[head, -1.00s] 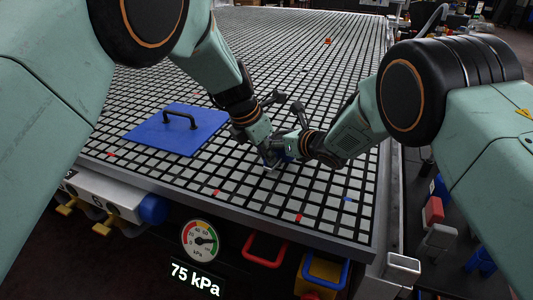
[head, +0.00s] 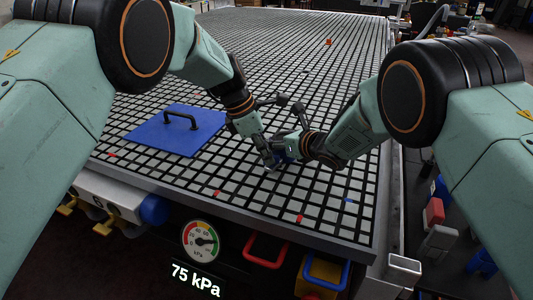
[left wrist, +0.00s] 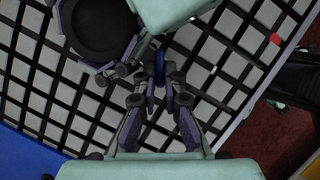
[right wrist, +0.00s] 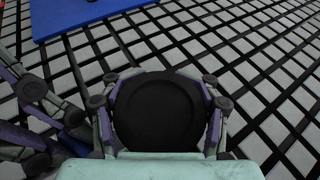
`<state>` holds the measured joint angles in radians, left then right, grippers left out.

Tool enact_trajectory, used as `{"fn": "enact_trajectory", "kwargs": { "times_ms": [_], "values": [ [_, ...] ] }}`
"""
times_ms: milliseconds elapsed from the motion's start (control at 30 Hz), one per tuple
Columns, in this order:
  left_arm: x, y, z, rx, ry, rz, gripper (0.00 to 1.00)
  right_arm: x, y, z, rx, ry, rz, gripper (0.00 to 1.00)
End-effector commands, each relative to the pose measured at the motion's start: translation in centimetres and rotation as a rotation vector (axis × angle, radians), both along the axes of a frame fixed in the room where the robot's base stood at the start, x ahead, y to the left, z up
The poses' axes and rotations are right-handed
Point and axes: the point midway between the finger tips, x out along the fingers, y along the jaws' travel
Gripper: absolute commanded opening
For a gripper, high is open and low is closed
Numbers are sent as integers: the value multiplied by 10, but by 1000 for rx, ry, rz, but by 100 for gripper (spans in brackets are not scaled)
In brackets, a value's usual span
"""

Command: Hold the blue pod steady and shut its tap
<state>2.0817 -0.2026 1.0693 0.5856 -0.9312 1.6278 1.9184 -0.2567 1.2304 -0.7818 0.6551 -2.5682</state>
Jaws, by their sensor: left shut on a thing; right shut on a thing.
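The blue pod (head: 284,157) sits low on the grid table, mostly hidden by my grippers in the head view. Its round black top (right wrist: 160,112) fills the space between the fingers of my right gripper (right wrist: 165,100), which is shut around it. The black top also shows at the upper left of the left wrist view (left wrist: 98,28). My left gripper (left wrist: 159,92) is shut on a narrow blue piece (left wrist: 159,62), apparently the tap, beside the pod. The tap's exact angle is hard to tell. In the head view my left gripper (head: 271,160) is at the pod's near left side.
A blue plate (head: 178,132) with a black handle lies flat on the grid table (head: 300,190) to the left. Small red and blue bits lie on the grid. A gauge (head: 200,241) on the front reads 75 kPa. The grid behind the grippers is largely clear.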

Motion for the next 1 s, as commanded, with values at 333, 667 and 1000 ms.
{"fn": "enact_trajectory", "kwargs": {
  "times_ms": [333, 667, 1000],
  "values": [
    [3, 0, 0, -1, -1, -215, 0, 0, 0, 0, -1, 0, 0, 9],
    [4, 0, 0, 0, 0, -293, 0, 0, 0, 0, 0, 1, 1, 9],
    [4, 0, 0, 0, 0, -298, 0, 0, 0, 0, 0, 1, 1, 9]
  ]
}}
